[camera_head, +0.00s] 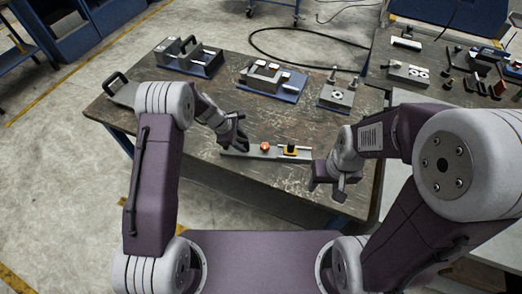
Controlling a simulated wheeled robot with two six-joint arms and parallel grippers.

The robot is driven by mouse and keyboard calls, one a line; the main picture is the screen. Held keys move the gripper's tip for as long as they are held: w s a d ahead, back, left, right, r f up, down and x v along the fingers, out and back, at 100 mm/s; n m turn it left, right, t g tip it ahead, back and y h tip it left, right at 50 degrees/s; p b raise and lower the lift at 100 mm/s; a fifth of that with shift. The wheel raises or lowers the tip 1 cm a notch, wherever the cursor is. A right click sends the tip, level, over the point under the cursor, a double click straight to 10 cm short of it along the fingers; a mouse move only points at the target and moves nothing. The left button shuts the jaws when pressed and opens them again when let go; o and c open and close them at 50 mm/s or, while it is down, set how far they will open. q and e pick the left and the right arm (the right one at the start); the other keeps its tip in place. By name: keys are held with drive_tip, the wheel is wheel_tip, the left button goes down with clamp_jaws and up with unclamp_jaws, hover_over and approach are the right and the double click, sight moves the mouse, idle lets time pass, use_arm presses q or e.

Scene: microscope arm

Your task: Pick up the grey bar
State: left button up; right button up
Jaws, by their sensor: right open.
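The grey bar (275,151) lies near the front edge of the dark worktable, running left to right. A round orange part (265,146) and a yellow and black block (290,150) sit on it. My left gripper (241,143) is at the bar's left end, its dark fingers pointing down; I cannot tell if it touches the bar or how far apart the fingers are. My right gripper (326,190) is open, to the right of the bar and nearer the front edge, apart from the bar.
Behind the bar stand blue-based fixtures: one at the back left (190,58), one in the middle (271,80) and one on the right (339,93). A grey plate with a handle (122,92) lies at the left edge. A second table (440,91) at right holds several parts.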

use_arm(q)
clamp_jaws()
drive_tip(key=shift+r, duration=0.1)
idle(1.1)
